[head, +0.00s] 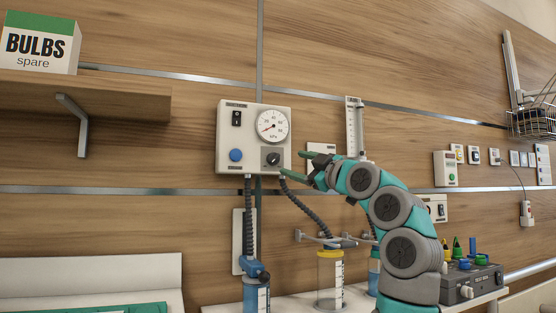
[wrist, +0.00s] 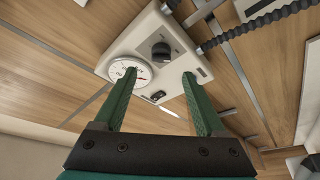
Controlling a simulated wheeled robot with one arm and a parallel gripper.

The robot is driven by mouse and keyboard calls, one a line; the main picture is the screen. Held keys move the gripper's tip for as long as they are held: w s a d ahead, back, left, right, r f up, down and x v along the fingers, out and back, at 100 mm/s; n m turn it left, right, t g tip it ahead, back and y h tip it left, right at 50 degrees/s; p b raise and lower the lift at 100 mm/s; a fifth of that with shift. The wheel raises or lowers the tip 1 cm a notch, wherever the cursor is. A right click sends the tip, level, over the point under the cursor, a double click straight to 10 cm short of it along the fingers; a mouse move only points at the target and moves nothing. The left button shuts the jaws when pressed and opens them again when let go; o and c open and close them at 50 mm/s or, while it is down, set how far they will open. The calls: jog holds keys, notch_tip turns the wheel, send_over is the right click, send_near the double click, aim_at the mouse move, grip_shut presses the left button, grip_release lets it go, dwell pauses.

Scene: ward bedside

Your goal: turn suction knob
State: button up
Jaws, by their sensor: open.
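The suction unit (head: 225,157) is a pale wall box with a round gauge (head: 272,126), a black rocker switch (head: 237,118), a blue button (head: 236,155) and a dark suction knob (head: 272,158) at its lower right. The knob also shows in the wrist view (wrist: 161,50), just past and between the green fingertips. My gripper (head: 292,163) is open and empty at the unit's right side, its fingers apart from the knob. In the wrist view my gripper (wrist: 160,73) has its left finger partly covering the gauge (wrist: 122,72).
Grey hoses (head: 299,201) hang from the unit's underside, close below my gripper. Jars (head: 330,275) stand on the white shelf below. A wooden shelf with a BULBS box (head: 40,45) is at upper left. A test box (head: 468,285) sits at lower right.

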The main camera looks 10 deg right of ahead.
aim_at(275, 157)
jog(key=shift+n, duration=0.3)
jog(key=p+x, duration=0.2)
jog(key=x, duration=0.4)
jog(key=shift+a+r, duration=0.25)
jog(key=shift+w+a, duration=0.35)
jog(key=shift+w, duration=0.3)
grip_shut()
